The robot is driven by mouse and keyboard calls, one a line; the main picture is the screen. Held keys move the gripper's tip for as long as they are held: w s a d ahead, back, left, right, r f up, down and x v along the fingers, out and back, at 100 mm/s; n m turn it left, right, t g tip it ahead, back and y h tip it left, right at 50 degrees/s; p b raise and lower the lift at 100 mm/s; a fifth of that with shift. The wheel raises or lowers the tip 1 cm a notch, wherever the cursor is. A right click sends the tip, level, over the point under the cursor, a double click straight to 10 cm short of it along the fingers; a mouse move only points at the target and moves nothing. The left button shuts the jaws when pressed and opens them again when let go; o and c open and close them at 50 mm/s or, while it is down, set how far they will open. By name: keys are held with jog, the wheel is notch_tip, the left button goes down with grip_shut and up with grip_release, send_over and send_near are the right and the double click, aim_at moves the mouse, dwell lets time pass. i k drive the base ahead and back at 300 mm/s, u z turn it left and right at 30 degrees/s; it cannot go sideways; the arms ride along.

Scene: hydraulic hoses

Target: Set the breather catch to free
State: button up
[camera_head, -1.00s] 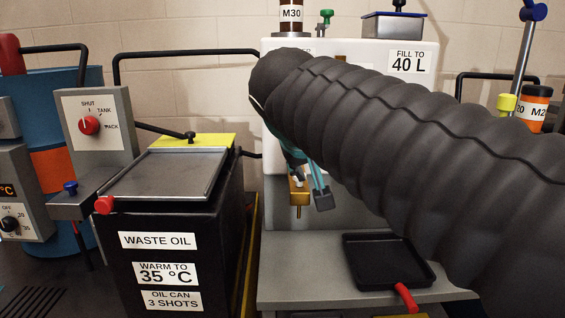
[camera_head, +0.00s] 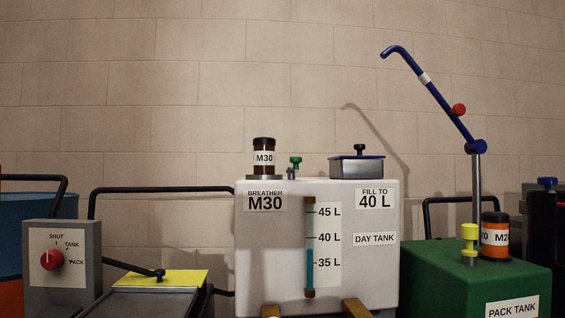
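The breather (camera_head: 264,157), a dark brown canister with a white M30 label, stands upright on a grey base at the left of the white day tank's top (camera_head: 335,187). A small green knob (camera_head: 295,162) on a short stem stands just right of it; it may be the breather catch, but no marking tells its setting. The label below the breather reads BREATHER M30 (camera_head: 265,201). My gripper is not in view, so its fingers and anything in them are hidden.
A grey lidded filler (camera_head: 357,167) sits right of the knob. The sight gauge (camera_head: 310,247) shows teal fluid. A green pack tank (camera_head: 480,275) carries a blue-handled pump (camera_head: 440,100). A selector box (camera_head: 62,262) stands left. The space above the day tank is clear.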

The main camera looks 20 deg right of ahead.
aim_at(291, 171)
jog(key=u, duration=1.3)
jog(key=k, duration=0.8)
jog(key=z, duration=1.3)
jog(key=i, duration=0.5)
